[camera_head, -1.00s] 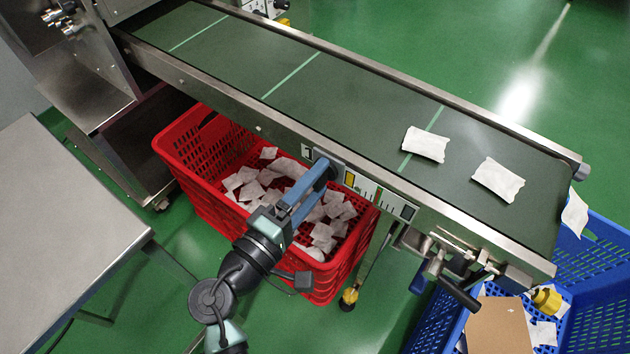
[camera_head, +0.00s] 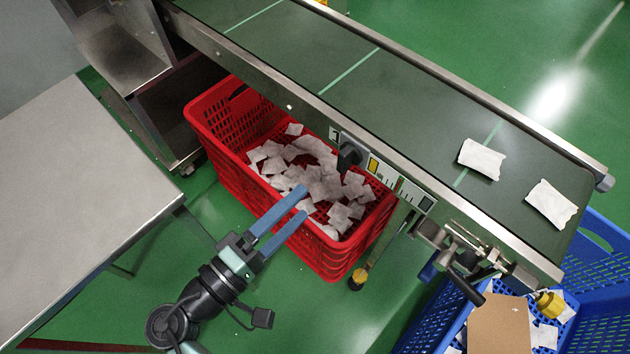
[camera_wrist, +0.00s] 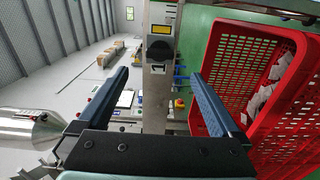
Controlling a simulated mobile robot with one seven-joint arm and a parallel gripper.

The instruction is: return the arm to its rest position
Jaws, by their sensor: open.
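My gripper (camera_head: 301,204) is open and empty, its two blue fingers apart and parallel. In the head view it is in front of the red crate (camera_head: 345,262), with its fingertips overlapping the crate's near edge in the picture. In the wrist view the gripper (camera_wrist: 160,92) has nothing between its fingers. The black rotary switch (camera_head: 350,154) on the conveyor's side panel lies beyond the fingertips. It also shows in the wrist view (camera_wrist: 160,51), above the gap between the fingers. My arm reaches in from the bottom of the head view.
The red crate holds many white teabags (camera_head: 320,180). The green conveyor belt (camera_head: 400,110) carries two white packets (camera_head: 481,159). A blue crate (camera_head: 415,325) with a cardboard piece (camera_head: 500,325) stands at lower right. A steel table (camera_head: 80,200) is at left. Green floor shows between table and red crate.

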